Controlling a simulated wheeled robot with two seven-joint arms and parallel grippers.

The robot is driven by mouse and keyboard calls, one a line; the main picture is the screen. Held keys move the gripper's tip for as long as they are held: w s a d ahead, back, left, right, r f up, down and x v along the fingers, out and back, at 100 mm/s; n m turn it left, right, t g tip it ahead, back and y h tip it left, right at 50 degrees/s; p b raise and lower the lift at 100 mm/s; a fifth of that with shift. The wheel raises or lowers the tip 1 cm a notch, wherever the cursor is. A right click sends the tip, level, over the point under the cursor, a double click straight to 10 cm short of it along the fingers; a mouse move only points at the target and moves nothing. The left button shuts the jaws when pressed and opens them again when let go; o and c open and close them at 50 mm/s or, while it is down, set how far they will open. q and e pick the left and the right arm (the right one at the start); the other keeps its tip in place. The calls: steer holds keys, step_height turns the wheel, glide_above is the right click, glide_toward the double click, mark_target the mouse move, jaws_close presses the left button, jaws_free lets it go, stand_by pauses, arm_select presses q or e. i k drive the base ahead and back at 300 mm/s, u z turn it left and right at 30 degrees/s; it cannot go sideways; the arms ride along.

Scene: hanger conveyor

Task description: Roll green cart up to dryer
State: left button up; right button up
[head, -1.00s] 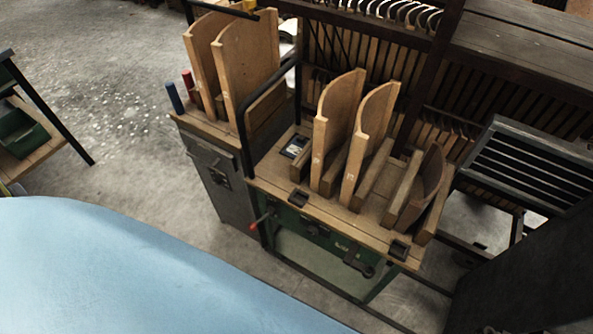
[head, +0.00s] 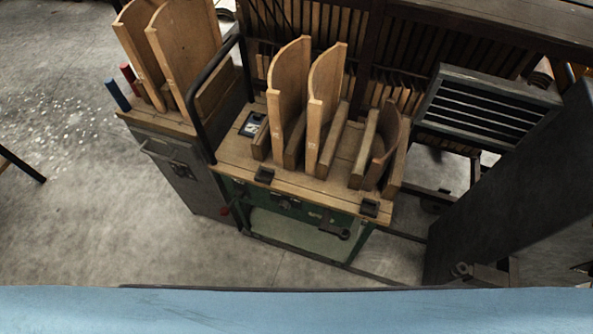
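The green cart (head: 290,204) stands in the middle of the head view. It has a wooden top (head: 235,152), a black push handle (head: 206,112) on its left side, and curved wooden boards (head: 288,88) standing upright in slots. A grey cabinet (head: 183,172) with more wooden boards (head: 186,45) stands close to its left. I cannot tell for certain which thing is the dryer. Neither of my grippers is in view, and nothing is seen touching the cart.
A dark slatted rack (head: 430,35) runs behind the cart. A grey slatted frame (head: 487,103) and a large dark panel (head: 520,190) stand to the right. A blue surface (head: 300,312) crosses the bottom edge. Open concrete floor (head: 75,215) lies to the left.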

mark_target(327, 210)
steer(key=z, duration=1.5)
steer(key=k, duration=1.1)
steer(key=u, duration=2)
steer(key=i, duration=0.5)
